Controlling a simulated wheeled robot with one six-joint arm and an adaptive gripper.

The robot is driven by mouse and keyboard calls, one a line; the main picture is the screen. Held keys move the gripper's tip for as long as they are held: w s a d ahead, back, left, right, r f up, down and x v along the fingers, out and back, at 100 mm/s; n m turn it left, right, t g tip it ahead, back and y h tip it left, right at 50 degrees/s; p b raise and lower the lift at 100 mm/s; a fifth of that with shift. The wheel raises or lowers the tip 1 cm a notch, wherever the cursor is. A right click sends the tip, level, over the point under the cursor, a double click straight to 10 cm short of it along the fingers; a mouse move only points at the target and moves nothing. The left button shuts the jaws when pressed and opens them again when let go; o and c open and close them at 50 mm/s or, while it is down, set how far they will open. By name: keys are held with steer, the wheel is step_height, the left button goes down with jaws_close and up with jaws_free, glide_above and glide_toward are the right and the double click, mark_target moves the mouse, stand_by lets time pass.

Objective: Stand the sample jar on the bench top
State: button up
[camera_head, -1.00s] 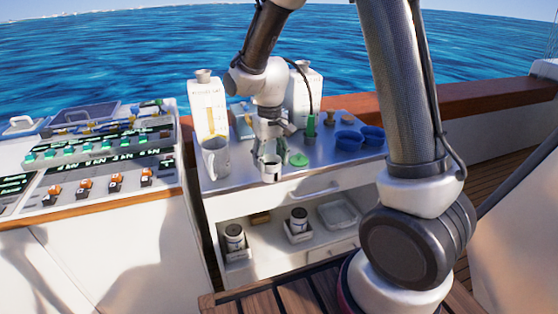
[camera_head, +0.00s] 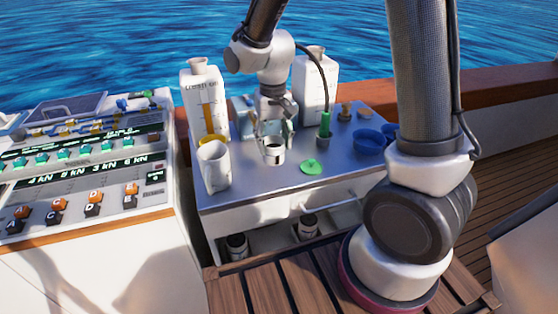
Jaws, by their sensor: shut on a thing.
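My gripper (camera_head: 276,133) is shut on a small pale jar with a dark band, the sample jar (camera_head: 274,152). The jar is upright, with its open-looking top facing up. It is over the middle of the grey bench top (camera_head: 255,185); I cannot tell whether its base touches the surface. The fingers partly hide its back and sides. A flat green disc like a lid (camera_head: 311,167) lies on the bench to the right of the jar.
A white jug (camera_head: 214,166) stands left of the jar, before a tall white container (camera_head: 205,100). Another container (camera_head: 317,85), a green-handled tool (camera_head: 325,125) and blue bowls (camera_head: 369,142) are right. The bench front is clear. Jars (camera_head: 237,246) sit below.

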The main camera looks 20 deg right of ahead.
mark_target(274, 158)
steer(key=shift+f, duration=3)
steer(key=shift+f, duration=0.15)
steer(key=o, duration=1.2)
step_height(274, 158, up, 12)
steer(key=r, duration=0.1)
steer(key=s+d+r+t, duration=0.1)
steer(key=s+d+r, duration=0.3)
steer(key=s+d, duration=0.1)
steer(key=s+d+r+t, duration=0.2)
steer(key=s+d+r, duration=0.2)
steer(key=s+d, duration=0.2)
steer(key=s+d+r+t, duration=0.1)
steer(key=s+d+r, duration=0.3)
steer(key=s, duration=0.4)
steer(key=shift+d+r, duration=0.15)
steer(key=shift+d, duration=0.55)
